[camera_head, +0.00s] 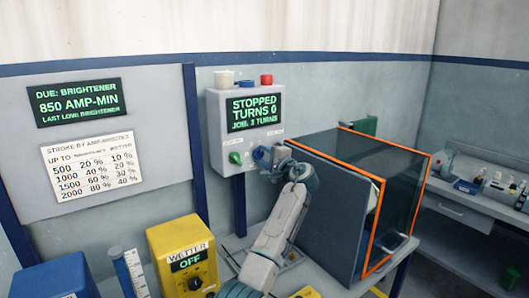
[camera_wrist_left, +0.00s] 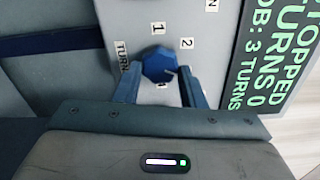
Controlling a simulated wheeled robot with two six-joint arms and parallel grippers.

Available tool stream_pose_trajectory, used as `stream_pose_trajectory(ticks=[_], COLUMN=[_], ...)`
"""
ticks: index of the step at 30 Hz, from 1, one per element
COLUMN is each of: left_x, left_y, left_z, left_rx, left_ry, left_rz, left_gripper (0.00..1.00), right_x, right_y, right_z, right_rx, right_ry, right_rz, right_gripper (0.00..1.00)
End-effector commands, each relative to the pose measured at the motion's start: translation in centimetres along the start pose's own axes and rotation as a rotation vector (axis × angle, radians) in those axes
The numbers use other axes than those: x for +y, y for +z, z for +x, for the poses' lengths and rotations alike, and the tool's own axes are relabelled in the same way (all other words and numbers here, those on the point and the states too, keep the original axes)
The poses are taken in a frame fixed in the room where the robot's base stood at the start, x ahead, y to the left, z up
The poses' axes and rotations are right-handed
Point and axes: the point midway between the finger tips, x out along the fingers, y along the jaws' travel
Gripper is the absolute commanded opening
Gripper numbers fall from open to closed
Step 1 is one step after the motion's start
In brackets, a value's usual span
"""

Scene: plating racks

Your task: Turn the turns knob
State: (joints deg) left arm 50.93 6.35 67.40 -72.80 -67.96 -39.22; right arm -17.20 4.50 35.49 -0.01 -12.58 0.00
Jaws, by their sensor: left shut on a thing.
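The blue turns knob (camera_head: 259,153) is on the front of a grey control box (camera_head: 213,127), below its display and right of a green knob. My left gripper (camera_head: 272,158) is at this knob, its arm reaching up from below. In the left wrist view the blue knob (camera_wrist_left: 159,64) sits between the two fingers of my left gripper (camera_wrist_left: 160,76), which is shut on it. Labels "TURN", "1" and "2" show around the knob. The display (camera_head: 254,113) reads "STOPPED", "TURNS 0", "JOB: 3 TURNS". My right gripper is not in view.
A green knob (camera_head: 235,158) is left of the blue one. A dark transparent enclosure with orange edges (camera_head: 407,200) stands close on the right. A yellow box (camera_head: 182,244) marked "WETTER OFF" and a blue box (camera_head: 55,277) are at lower left. Coloured caps top the control box.

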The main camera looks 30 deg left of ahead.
Motion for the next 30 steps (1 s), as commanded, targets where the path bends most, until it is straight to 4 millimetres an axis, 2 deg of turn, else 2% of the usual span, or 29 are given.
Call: stream_pose_trajectory(ticks=[9, 24, 25, 27, 30], left_x=[0.11, 0.2, 0.2, 0.19, 0.15], left_y=[-0.02, -0.03, -0.03, -0.03, -0.02], left_z=[-0.02, -0.02, -0.02, -0.02, -0.02], left_rx=[0.001, 0.0, 0.001, 0.0, 0.0], left_ry=[0.001, 0.001, 0.001, 0.001, 0.001], left_rz=[0.104, 0.118, 0.118, 0.118, 0.117], left_gripper=[0.14, 0.14, 0.42, 0.56, 0.58], right_x=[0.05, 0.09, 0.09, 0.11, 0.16], right_y=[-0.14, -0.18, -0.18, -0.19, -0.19], right_z=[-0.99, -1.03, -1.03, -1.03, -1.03], right_rx=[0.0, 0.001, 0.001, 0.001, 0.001], right_ry=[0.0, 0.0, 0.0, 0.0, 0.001], right_rz=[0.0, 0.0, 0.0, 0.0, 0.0], right_gripper=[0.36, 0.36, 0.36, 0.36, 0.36])
